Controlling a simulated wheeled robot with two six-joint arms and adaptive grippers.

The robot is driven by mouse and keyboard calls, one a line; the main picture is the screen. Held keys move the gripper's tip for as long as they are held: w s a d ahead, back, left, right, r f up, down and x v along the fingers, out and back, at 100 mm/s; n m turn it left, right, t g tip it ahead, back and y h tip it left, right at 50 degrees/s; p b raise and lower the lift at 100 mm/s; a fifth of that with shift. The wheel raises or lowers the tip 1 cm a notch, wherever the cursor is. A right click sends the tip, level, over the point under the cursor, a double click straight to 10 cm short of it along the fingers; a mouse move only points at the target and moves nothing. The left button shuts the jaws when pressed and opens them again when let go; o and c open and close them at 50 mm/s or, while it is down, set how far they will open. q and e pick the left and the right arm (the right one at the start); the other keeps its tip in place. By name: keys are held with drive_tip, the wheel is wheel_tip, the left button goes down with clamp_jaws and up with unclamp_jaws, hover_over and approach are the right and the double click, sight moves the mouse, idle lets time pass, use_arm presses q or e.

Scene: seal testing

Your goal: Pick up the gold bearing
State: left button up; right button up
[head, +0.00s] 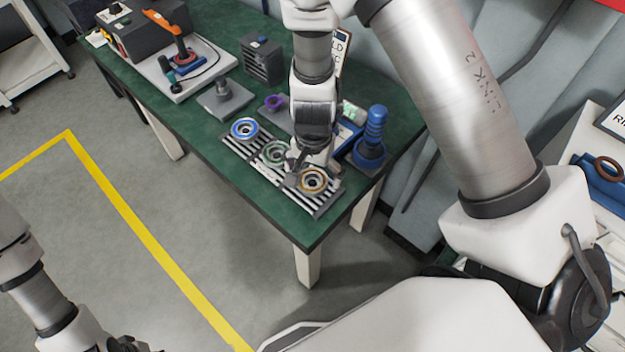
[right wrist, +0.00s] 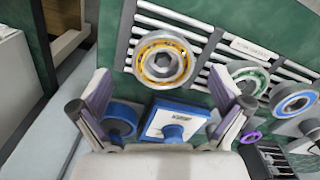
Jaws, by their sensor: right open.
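The gold bearing (head: 323,186) sits at the near right end of a slatted grey rack on the green table. In the right wrist view the gold bearing (right wrist: 185,62) lies just beyond my fingertips, in the upper middle. My right gripper (head: 312,164) is right beside it in the head view, partly hidden by its own wrist. In the right wrist view my right gripper (right wrist: 161,88) has its two fingers wide apart with nothing between them. My left gripper (head: 128,345) only just shows at the bottom left edge, away from the table; its jaws are not clear.
The rack (head: 326,203) also holds a green-ringed bearing (head: 275,153) and a blue-ringed bearing (head: 245,129). A blue stand (head: 371,150) stands close to the right of my right gripper. A grey block with a post (head: 226,100) and a purple ring (head: 273,102) lie behind the rack.

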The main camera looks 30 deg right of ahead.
drive_tip(key=shift+w+f, duration=0.25)
drive_tip(key=shift+f, duration=0.35)
drive_tip(key=shift+w+f, duration=0.2)
drive_tip(key=shift+f, duration=0.4)
drive_tip(key=shift+s+r, duration=0.25)
drive_tip(key=shift+c, duration=0.4)
drive_tip(key=shift+s, duration=0.15)
drive_tip(key=c, duration=1.4)
